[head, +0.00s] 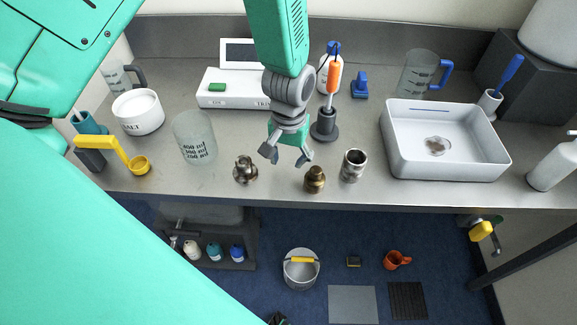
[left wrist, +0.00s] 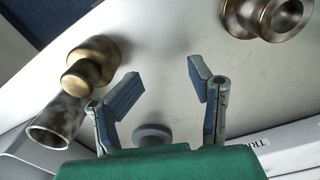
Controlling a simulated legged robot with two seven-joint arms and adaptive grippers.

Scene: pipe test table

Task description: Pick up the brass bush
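The brass bush (head: 315,180) is a small stepped brown-gold piece standing near the table's front edge. In the left wrist view the bush (left wrist: 91,64) is at the left, outside the fingers. My left gripper (head: 286,155) is open and empty, pointing down above the table, up and left of the bush in the head view. My right gripper is not seen.
A steel sleeve (head: 353,165) stands close right of the bush. A steel stepped fitting (head: 245,170) stands to its left. A dark holder with an orange-handled tool (head: 325,124) is behind. A white tray (head: 400,165) is further right. Bare tabletop lies between the bush and the steel fitting.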

